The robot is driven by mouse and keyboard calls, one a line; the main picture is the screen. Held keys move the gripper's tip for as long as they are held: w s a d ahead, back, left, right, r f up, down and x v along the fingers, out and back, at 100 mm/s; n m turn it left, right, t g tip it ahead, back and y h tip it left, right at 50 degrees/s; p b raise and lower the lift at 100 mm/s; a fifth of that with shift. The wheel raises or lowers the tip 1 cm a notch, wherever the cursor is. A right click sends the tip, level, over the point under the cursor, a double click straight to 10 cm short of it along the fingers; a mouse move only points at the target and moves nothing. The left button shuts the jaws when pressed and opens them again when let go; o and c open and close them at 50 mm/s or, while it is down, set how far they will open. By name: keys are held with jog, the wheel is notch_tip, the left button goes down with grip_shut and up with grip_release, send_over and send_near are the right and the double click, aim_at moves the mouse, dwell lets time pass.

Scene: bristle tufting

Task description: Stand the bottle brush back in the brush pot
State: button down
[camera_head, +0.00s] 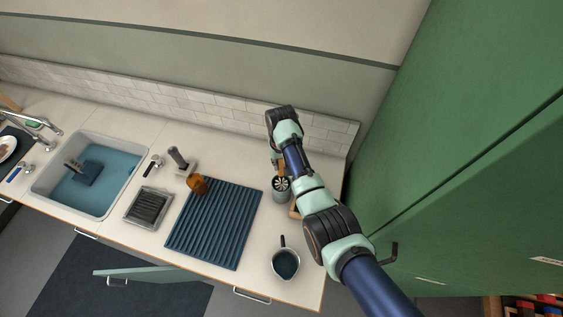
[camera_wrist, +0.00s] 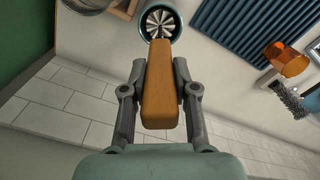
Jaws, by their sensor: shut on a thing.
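My gripper (camera_wrist: 160,95) is shut on a wooden handle (camera_wrist: 160,85), which looks like that of the bottle brush. The handle's narrow far end lines up with the brush pot (camera_wrist: 181,30), a round blue-grey pot. Pale spokes or bristles (camera_wrist: 160,18) fan out in the pot's mouth. I cannot tell whether they belong to the held brush, or whether the brush is inside the pot or above it. In the head view the pot (camera_head: 281,193) stands on the counter right of the ribbed mat, and brown wood (camera_head: 278,166) shows just above it. My arm hides much of the gripper there.
The blue ribbed mat (camera_head: 215,222) lies left of the pot, with an amber cup (camera_head: 197,184) at its corner. A dark-filled pan (camera_head: 285,263) sits in front. A tiled wall (camera_head: 225,112) and a green cabinet (camera_head: 455,150) bound the space.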

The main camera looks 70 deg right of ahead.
jog(key=shift+f, duration=0.2)
jog(key=c, duration=0.8)
grip_release()
jog(key=shift+r, duration=0.1)
jog(key=shift+r+p, duration=3.85)
jog(key=shift+r, duration=0.1)
jog(key=shift+w, duration=0.1)
